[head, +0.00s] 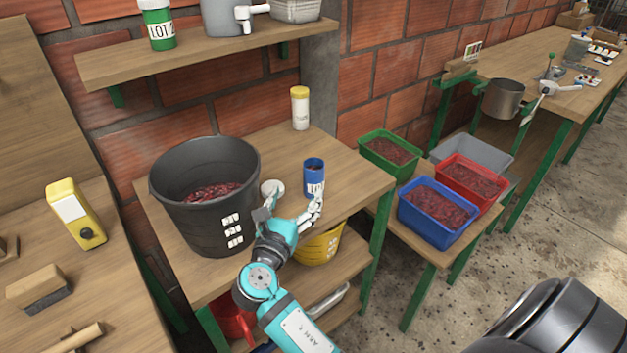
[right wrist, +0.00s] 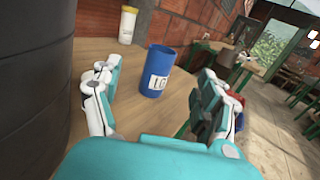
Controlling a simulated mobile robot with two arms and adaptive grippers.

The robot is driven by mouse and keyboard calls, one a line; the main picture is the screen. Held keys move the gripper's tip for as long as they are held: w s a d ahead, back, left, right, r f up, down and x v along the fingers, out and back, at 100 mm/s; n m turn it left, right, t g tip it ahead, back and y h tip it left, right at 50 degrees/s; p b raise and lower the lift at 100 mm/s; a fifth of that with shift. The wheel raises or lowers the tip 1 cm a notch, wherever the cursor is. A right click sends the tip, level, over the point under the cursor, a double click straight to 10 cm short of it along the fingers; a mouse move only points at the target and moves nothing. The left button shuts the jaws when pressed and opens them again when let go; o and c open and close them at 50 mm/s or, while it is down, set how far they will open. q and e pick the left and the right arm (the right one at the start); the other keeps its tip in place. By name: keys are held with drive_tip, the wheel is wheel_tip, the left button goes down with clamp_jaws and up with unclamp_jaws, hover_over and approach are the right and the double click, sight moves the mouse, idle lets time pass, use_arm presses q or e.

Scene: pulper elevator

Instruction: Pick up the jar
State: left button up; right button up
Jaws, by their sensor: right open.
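A blue jar (head: 314,178) with a white label stands upright on the wooden table, open at the top. In the right wrist view the blue jar (right wrist: 157,72) stands ahead, between the two fingers in the picture. My right gripper (head: 293,204) is open and empty, just in front of the jar. Both fingers show in the right wrist view (right wrist: 160,88), one on each side, apart from the jar. A white jar with a yellow lid (head: 300,108) stands farther back; it also shows in the wrist view (right wrist: 128,25). My left gripper is not in view.
A large black bucket (head: 205,225) of red pulp stands close left of my right gripper. A yellow bucket (head: 320,247) sits on the lower shelf. Blue (head: 437,229), red (head: 485,200) and green (head: 375,158) crates stand right. A shelf (head: 200,56) overhangs the back.

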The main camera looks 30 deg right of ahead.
sight(311, 172)
drive_tip(key=x, duration=0.7)
drive_tip(key=shift+d, duration=0.15)
drive_tip(key=shift+f+x, duration=0.2)
drive_tip(key=shift+x, duration=2.6)
drive_tip(key=shift+s+d, duration=0.15)
drive_tip(key=shift+s, duration=0.1)
drive_tip(key=c, duration=1.4)
